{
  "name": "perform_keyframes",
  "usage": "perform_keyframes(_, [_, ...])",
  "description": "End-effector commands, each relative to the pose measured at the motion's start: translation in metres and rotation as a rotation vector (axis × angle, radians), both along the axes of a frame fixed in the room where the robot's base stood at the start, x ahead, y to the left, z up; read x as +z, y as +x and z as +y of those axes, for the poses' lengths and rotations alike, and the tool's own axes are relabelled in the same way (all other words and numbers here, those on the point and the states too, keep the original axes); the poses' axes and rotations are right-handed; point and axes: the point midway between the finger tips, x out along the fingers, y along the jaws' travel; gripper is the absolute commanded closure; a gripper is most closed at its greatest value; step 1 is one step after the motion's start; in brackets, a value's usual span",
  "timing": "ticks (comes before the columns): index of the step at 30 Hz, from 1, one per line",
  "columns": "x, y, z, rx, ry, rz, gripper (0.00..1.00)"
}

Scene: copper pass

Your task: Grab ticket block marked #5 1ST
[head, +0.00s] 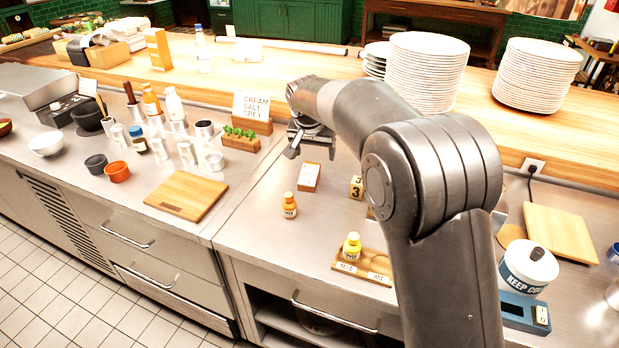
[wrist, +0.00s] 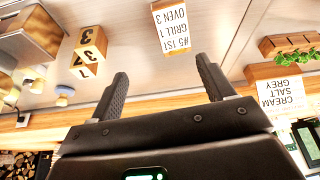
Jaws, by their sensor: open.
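The ticket block (head: 309,177) is a small wooden block with a white label, standing on the steel counter. In the wrist view, the ticket block (wrist: 172,28) appears upside down and its label reads #5 1ST, GRILL 1, OVEN 3. My gripper (head: 303,140) is above the counter, behind and above the block in the head view. In the wrist view, my gripper (wrist: 162,70) is open with nothing between its fingers. The block lies beyond the fingertips, apart from them.
A wooden number cube (head: 356,187) marked 3 stands right of the block. An orange bottle (head: 289,206) stands in front. A wooden tray (head: 347,262) holds a yellow bottle (head: 352,246). A CREAM SALT GREY card (head: 252,105) stands left of my gripper. Plate stacks (head: 427,70) are behind.

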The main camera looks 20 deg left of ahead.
Motion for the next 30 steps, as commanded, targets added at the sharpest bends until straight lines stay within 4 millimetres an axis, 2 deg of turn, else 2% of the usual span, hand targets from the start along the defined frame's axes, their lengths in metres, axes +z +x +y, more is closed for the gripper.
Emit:
perform_keyframes(1, [-0.007, 0.000, 0.012, 0.005, -0.002, 0.000, 0.25])
perform_keyframes(3, [-0.013, 0.001, 0.021, 0.006, -0.003, 0.000, 0.25])
perform_keyframes(6, [-0.019, 0.002, 0.027, 0.006, -0.004, 0.000, 0.25])
perform_keyframes(10, [-0.031, 0.006, 0.028, 0.006, -0.005, 0.000, 0.25])
perform_keyframes(16, [-0.061, 0.018, 0.030, 0.006, -0.005, 0.001, 0.25])
perform_keyframes(23, [-0.078, 0.024, 0.030, 0.007, -0.004, 0.000, 0.25])
perform_keyframes(30, [-0.111, 0.035, 0.031, 0.006, -0.004, 0.000, 0.25])
